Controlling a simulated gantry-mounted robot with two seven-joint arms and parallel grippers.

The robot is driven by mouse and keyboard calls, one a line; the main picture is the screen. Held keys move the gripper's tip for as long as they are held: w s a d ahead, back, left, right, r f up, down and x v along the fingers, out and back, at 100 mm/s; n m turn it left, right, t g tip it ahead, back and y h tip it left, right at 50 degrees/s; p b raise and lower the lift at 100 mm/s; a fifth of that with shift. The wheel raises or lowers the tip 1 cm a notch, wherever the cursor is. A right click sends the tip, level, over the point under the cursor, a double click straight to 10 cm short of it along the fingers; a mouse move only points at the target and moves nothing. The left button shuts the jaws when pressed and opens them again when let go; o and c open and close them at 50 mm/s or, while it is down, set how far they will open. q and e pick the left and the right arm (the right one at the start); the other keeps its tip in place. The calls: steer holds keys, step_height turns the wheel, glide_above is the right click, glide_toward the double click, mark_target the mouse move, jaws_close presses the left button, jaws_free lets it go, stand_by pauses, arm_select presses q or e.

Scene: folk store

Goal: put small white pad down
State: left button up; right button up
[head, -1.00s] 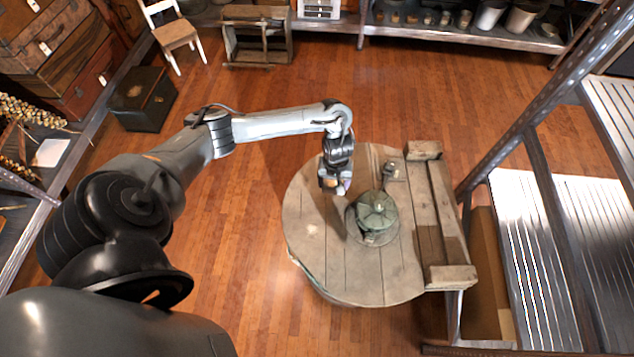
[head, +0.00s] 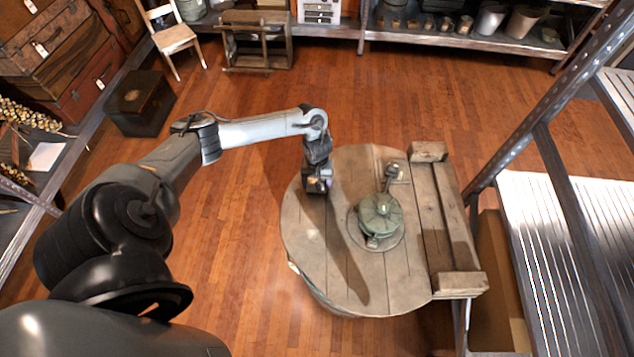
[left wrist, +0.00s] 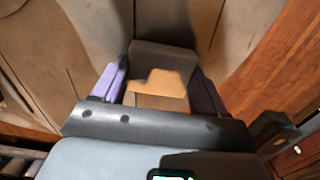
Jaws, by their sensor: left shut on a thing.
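My left gripper (head: 318,190) is over the left part of the round wooden table (head: 318,255), pointing down. In the left wrist view, its two fingers (left wrist: 158,88), one purple and one dark, are shut on the small white pad (left wrist: 160,80). The pad looks grey in shadow, with a bright lit patch. In the head view the pad is mostly hidden by the gripper. I cannot tell how far the pad is above the wood. My right gripper is not in view.
A green round metal device (head: 381,215) stands on the table, right of the gripper. A wooden bench (head: 447,220) adjoins the table's right side. A metal shelf rack (head: 560,240) stands further right. The table's front left is clear.

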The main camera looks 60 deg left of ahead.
arm_select(q)
steer(key=shift+f, duration=0.25)
steer(key=o, duration=1)
steer(key=shift+r, duration=0.1)
steer(key=shift+r, duration=0.35)
step_height(320, 180, up, 12)
steer(key=p, duration=0.5)
steer(key=shift+f, duration=0.25)
